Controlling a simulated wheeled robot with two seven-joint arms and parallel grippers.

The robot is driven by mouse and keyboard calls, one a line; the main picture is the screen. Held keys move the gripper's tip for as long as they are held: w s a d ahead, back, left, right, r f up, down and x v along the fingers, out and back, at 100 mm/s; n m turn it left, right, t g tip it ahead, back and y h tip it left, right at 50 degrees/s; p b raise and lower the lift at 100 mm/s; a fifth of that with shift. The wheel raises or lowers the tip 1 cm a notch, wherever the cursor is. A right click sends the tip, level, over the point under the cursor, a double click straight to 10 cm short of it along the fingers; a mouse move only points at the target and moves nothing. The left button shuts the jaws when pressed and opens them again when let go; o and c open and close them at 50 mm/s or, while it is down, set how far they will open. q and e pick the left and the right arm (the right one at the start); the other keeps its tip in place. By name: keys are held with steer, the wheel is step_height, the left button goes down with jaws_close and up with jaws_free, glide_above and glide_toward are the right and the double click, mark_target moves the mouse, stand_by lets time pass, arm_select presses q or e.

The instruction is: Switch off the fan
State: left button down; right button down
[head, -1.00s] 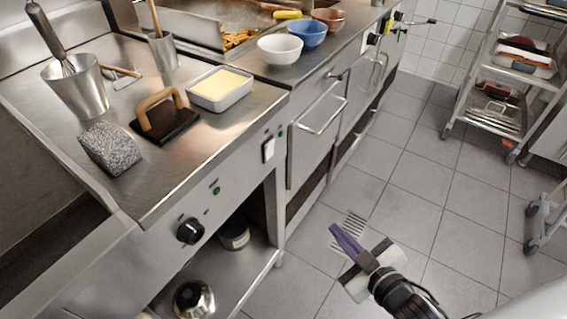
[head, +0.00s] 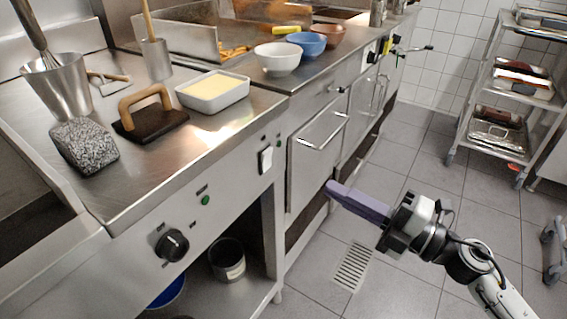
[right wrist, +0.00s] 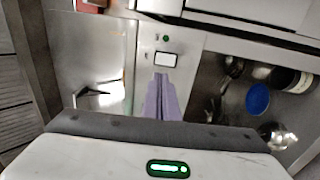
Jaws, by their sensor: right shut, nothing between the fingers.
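A white rocker switch (head: 265,160) sits on the steel front panel of the counter, with a small green light (head: 279,138) above it. No fan shows in these views. My right gripper (head: 331,187) is shut and empty, its purple fingers pointing left toward the panel, to the right of the switch and apart from it. In the right wrist view the fingertips (right wrist: 162,79) point at the switch (right wrist: 165,59), just below it in the picture; the remaining gap is hard to judge. My left gripper is not in view.
A black knob (head: 172,244) with a green light (head: 205,200) is on the same panel. An oven door handle (head: 322,132) juts out right of the switch. An open shelf holds a pot (head: 228,260). A rack trolley (head: 500,130) stands at right; the floor between is clear.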

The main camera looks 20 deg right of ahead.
mark_target(269, 154)
arm_select(q)
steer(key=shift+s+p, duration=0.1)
steer(key=shift+p, duration=0.2)
arm_select(e)
steer(key=x, duration=1.3)
steer(key=shift+d+r, duration=0.1)
steer(key=r+p, duration=0.1)
steer(key=p, duration=0.3)
steer(key=shift+w+r, duration=0.1)
steer(key=shift+w, duration=0.05)
steer(key=shift+f, duration=0.4)
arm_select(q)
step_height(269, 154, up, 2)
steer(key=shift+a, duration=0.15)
arm_select(e)
steer(key=shift+a, duration=0.2)
steer(key=shift+d+r, duration=0.1)
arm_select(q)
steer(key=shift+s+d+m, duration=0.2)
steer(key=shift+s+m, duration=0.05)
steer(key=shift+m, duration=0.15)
arm_select(e)
steer(key=r+v, duration=0.2)
steer(key=v, duration=1.1)
steer(key=shift+s+d+r+g+h, duration=0.25)
steer(key=shift+s+r+g+h, duration=0.1)
steer(key=shift+s, duration=0.15)
